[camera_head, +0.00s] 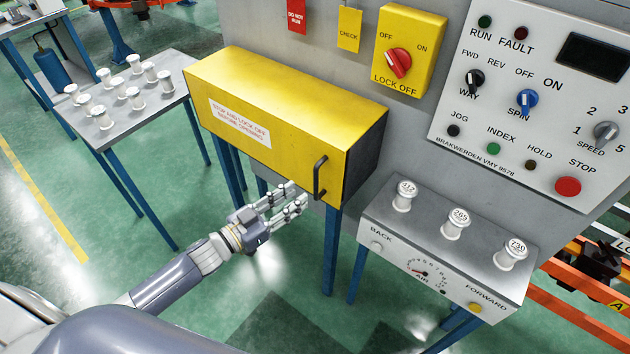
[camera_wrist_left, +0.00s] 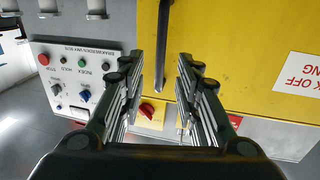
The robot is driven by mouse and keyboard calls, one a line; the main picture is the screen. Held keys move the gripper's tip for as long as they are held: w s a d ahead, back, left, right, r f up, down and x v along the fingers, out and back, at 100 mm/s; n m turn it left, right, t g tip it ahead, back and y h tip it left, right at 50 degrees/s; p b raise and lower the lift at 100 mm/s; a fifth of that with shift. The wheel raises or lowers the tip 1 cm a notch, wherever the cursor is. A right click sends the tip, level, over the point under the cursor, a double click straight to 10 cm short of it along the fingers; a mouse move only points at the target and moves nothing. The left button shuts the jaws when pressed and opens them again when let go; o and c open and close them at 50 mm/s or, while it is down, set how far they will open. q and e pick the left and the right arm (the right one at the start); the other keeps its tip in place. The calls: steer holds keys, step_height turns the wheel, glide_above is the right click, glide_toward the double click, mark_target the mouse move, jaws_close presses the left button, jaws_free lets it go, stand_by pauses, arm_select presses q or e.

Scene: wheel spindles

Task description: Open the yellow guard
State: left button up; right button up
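The yellow guard (camera_head: 265,105) is a box-shaped cover on the machine front with a "stop and lock off" label; it looks closed. Its black handle (camera_head: 319,177) is an upright bar at the front's right end. My left gripper (camera_head: 293,197) is open just left of the handle, fingers pointing at it. In the upside-down left wrist view, the handle (camera_wrist_left: 163,45) shows in the gap between the open fingers (camera_wrist_left: 160,75), against the yellow guard (camera_wrist_left: 225,60). I cannot tell whether the fingers touch it. My right gripper is in neither view.
A yellow lock-off switch (camera_head: 408,50) and a control panel (camera_head: 540,90) are above and to the right. A grey box (camera_head: 440,262) with three numbered spindles stands right of the guard. A table (camera_head: 150,125) with several white spindles is at left.

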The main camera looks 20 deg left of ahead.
mark_target(316, 196)
arm_select(q)
steer(key=p+x, duration=0.1)
steer(key=x, duration=0.7)
steer(key=shift+w, duration=0.1)
jaws_close()
